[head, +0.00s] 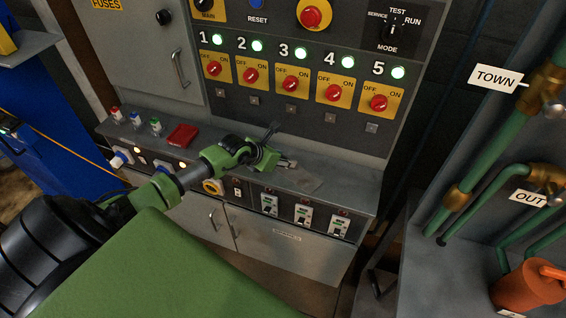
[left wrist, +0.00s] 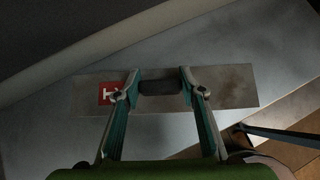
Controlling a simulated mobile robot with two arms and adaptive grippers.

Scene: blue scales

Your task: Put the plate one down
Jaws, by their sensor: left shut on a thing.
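Plate one (left wrist: 232,86) is a flat grey rectangular plate with a dark handle in its middle and a red label (left wrist: 108,94) with a white mark at its left end. In the left wrist view my left gripper (left wrist: 159,82) has a finger at each end of the handle and is shut on it. In the head view my left gripper (head: 280,153) is over the grey ledge of the control cabinet. The plate is hard to make out there. I cannot tell whether it touches the ledge. My right gripper is not in view.
The cabinet ledge (head: 345,188) has free room right of the gripper. A red block (head: 182,135) and several small coloured knobs stand on its left. Red switches numbered 1 to 5 with lit green lamps are on the upright panel (head: 290,110). Green pipes (head: 480,150) stand at the right.

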